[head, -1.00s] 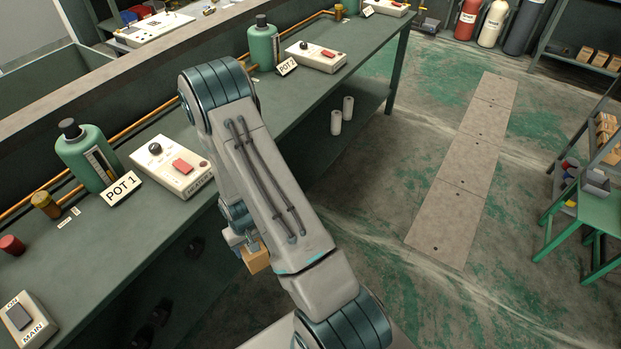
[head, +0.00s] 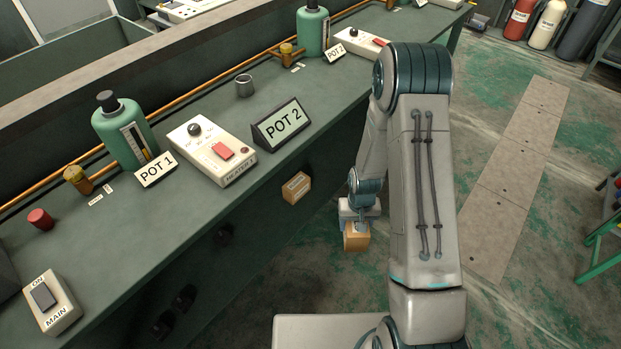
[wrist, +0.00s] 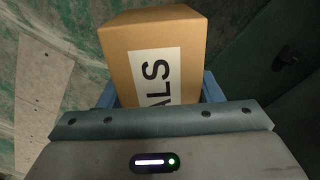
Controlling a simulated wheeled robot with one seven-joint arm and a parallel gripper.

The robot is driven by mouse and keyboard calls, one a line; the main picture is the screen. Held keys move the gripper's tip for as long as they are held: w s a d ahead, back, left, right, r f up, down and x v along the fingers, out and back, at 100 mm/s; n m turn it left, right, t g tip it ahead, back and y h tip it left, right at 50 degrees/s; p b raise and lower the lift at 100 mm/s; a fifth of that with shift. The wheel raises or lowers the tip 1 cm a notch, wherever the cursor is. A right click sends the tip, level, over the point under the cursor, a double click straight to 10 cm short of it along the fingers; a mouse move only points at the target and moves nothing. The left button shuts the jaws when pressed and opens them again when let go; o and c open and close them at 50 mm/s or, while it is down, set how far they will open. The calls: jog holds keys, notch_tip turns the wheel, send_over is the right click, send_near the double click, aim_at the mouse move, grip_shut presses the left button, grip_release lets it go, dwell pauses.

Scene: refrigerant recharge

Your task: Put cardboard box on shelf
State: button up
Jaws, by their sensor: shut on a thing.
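The cardboard box (head: 356,237) is tan, and my gripper (head: 358,218) is shut on it. In the head view it hangs in the air over the floor, just in front of the bench. In the wrist view the box (wrist: 150,55) sits between the blue fingers (wrist: 160,97), with a white label reading "ALS" in part. A second tan box (head: 296,188) with a pale label shows at the bench front, below the top's edge. What bears it is hard to see. My arm hides part of the space under the bench.
The green bench (head: 130,240) holds a heater box (head: 212,150), a POT 2 sign (head: 282,124), a metal cup (head: 244,86) and a green bottle (head: 125,130). Dark knobs (head: 183,298) show on its front. The floor (head: 510,185) to the right is clear up to a green stool (head: 605,235).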

jog(key=w+f+b, duration=0.1)
jog(key=f+b, duration=0.1)
jog(key=b, duration=0.2)
jog(key=w+f+b, duration=0.1)
jog(key=f+b, duration=0.1)
jog(key=b, duration=0.2)
jog(key=w+f+b, duration=0.1)
jog(key=f+b, duration=0.1)
jog(key=b, duration=0.2)
jog(key=shift+w+a+f, duration=0.1)
jog(key=shift+w+a, duration=0.05)
jog(key=shift+a, duration=0.2)
jog(key=f+b, duration=0.1)
jog(key=b, duration=0.5)
jog(key=w+d+f+b, duration=0.1)
jog(key=f+b, duration=0.1)
jog(key=b, duration=0.5)
jog(key=f+b, duration=0.2)
jog(key=b, duration=0.5)
jog(key=shift+w+d, duration=0.3)
jog(key=shift+w+r, duration=0.1)
